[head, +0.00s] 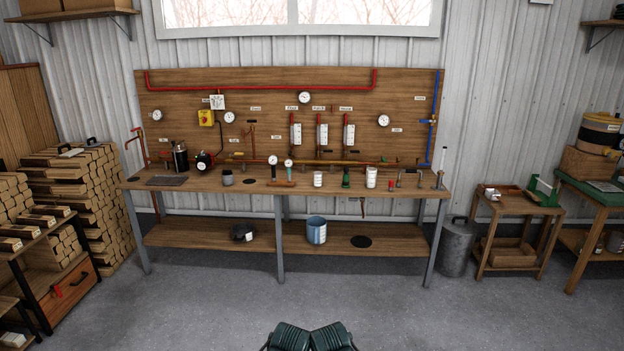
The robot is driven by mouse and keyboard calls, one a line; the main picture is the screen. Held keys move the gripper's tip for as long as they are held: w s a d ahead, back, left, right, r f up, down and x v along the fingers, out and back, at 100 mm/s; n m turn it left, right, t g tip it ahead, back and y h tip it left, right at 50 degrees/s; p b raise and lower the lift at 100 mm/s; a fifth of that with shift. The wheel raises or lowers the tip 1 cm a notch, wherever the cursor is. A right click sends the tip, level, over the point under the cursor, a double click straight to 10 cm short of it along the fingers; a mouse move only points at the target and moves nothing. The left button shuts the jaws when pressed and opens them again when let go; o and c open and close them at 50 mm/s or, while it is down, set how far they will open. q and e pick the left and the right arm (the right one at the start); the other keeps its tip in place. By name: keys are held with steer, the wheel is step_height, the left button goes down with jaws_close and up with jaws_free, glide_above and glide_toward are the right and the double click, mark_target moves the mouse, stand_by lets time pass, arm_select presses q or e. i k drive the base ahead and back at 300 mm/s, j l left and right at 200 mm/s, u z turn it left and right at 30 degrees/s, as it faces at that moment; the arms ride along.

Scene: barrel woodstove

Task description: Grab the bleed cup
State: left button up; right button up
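Several small vessels stand on the long wooden workbench (200,183), and I cannot tell for sure which is the bleed cup. A grey cup (227,178) stands upright at the left of centre. A white can-like cup (318,179) stands near the middle, and another white one with a dark band (371,178) stands to its right. Two dark green parts of mine show at the bottom edge, well short of the bench. No gripper fingers can be made out, and nothing is seen held.
A blue bucket (316,231) and a dark vessel (242,233) sit on the lower shelf. A pipe board (260,95) rises behind the bench. Stacked firewood (95,200) is left; a small wooden stand (512,208) is right. The concrete floor (210,305) before the bench is clear.

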mark_target(317, 176)
steer(key=i, duration=1.8)
steer(key=i+j+z, duration=0.1)
steer(key=i+z, duration=0.3)
steer(key=i, duration=0.2)
steer(key=i+j+z, duration=0.4)
steer(key=i, duration=0.15)
steer(key=i+j+z, duration=0.4)
steer(key=i+l, duration=0.05)
steer(key=i, duration=0.05)
